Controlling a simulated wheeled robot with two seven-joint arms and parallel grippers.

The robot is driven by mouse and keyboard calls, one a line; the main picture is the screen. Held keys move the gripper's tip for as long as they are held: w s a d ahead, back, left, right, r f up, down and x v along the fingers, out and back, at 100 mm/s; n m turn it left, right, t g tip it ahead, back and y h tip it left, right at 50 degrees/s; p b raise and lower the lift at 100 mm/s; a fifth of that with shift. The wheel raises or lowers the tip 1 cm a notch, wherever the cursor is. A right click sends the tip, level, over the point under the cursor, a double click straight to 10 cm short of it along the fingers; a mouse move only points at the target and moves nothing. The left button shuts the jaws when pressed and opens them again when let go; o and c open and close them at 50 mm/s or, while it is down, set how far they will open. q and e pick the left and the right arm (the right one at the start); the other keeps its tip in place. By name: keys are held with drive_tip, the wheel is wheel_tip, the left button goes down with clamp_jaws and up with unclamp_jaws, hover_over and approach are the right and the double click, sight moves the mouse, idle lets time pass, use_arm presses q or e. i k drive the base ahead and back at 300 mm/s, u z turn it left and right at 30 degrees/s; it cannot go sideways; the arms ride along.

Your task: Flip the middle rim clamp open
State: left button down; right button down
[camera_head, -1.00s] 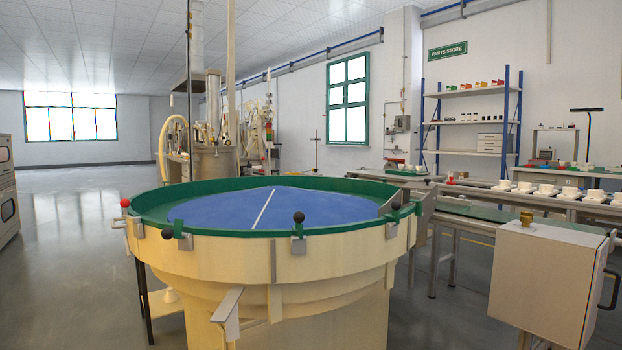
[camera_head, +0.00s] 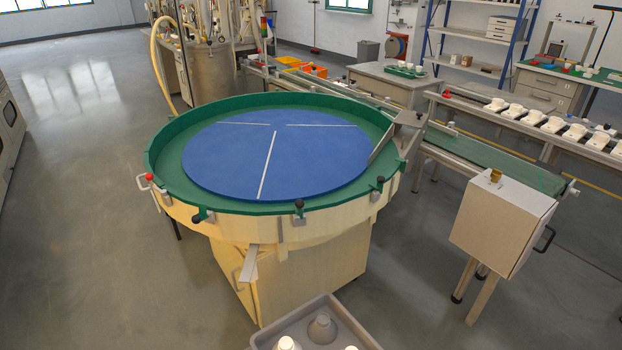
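Three clamps with black ball knobs sit along the near rim of the round feeder bowl (camera_head: 210,118). The middle rim clamp (camera_head: 299,211) is at the front of the green rim, its black knob standing up above a small metal block. The left clamp (camera_head: 198,216) is at the front left and the right clamp (camera_head: 379,184) at the front right. I cannot clearly tell from here how each clamp is latched. A blue disc (camera_head: 230,150) with white lines fills the bowl. Neither of my grippers is in view.
A red-knobbed handle (camera_head: 149,178) sticks out at the bowl's left. A grey tray (camera_head: 350,318) holding white pieces is at the bottom edge. A box on legs (camera_head: 500,222) and a conveyor (camera_head: 490,158) stand to the right. The floor at left is clear.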

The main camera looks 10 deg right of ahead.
sight(298, 205)
drive_tip(key=u, duration=2.7)
drive_tip(key=k, duration=1)
drive_tip(key=z, duration=1.25)
drive_tip(key=i, duration=0.5)
